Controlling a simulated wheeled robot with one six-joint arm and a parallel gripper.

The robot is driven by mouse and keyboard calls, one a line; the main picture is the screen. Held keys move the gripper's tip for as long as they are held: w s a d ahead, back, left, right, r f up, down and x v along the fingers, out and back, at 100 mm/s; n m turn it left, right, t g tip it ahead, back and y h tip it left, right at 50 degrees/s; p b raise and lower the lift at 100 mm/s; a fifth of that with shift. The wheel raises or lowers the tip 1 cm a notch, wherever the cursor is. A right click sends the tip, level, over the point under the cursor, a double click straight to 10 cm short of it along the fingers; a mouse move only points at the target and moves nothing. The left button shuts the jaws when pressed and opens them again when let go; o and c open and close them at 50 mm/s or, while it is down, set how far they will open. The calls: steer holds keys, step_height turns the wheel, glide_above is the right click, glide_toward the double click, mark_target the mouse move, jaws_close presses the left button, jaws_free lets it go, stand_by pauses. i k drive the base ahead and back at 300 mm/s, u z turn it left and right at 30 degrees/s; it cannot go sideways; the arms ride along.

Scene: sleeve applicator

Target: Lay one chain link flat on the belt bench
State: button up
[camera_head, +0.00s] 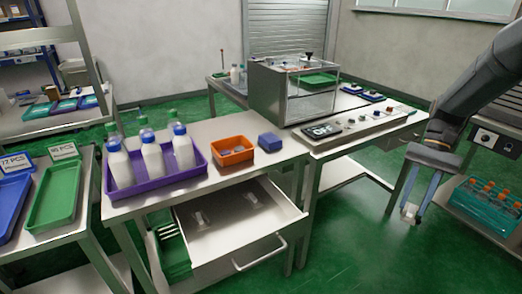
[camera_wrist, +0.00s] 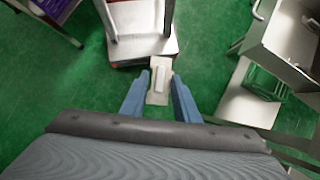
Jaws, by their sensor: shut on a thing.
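My gripper (camera_head: 409,207) hangs at the right of the head view, over the green floor and clear of the benches. Its two blue fingers are shut on a small pale piece (camera_head: 408,213), probably a chain link. In the wrist view the pale piece (camera_wrist: 159,82) sits between the fingertips of my gripper (camera_wrist: 160,92), with a whitish raised part on it. Two similar small pale pieces, one of them (camera_head: 201,219), lie apart in the open drawer (camera_head: 225,233) of the steel bench (camera_head: 205,131). I cannot tell which bench is the belt bench.
The steel bench bears a purple tray (camera_head: 150,190) of bottles, an orange bin (camera_head: 232,151) and a blue box (camera_head: 270,142). Its open drawer juts out in front. A clear-sided machine (camera_head: 292,88) and control panel (camera_head: 323,129) stand behind. A teal bottle crate (camera_head: 484,205) is at right.

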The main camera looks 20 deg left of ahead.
mark_target(191, 133)
steer(key=u, duration=1.3)
